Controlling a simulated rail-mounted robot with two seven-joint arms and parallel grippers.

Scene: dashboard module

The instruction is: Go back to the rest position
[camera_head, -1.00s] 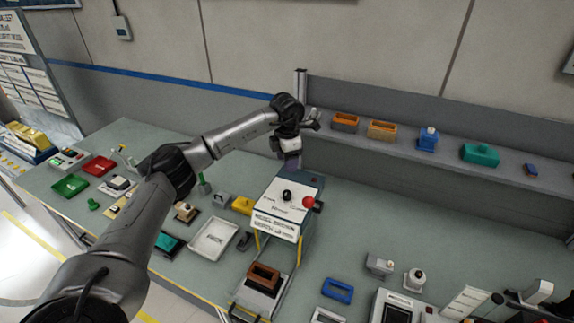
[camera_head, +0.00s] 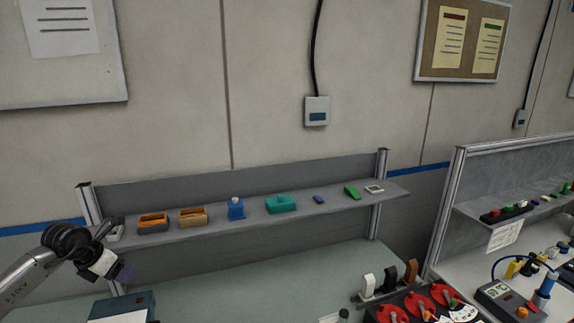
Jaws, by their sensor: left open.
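My left gripper (camera_head: 122,274) is at the lower left of the head view, at the end of my arm that comes in from the left edge. It is open, and I see nothing between its fingers. It is in front of the left end of the grey shelf (camera_head: 245,224), above and apart from a dark box with a light top (camera_head: 122,306) on the bench. My right gripper is not in the picture.
A red-dialled panel (camera_head: 415,305) stands on the bench (camera_head: 260,285) at lower right. The bench middle is mostly clear.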

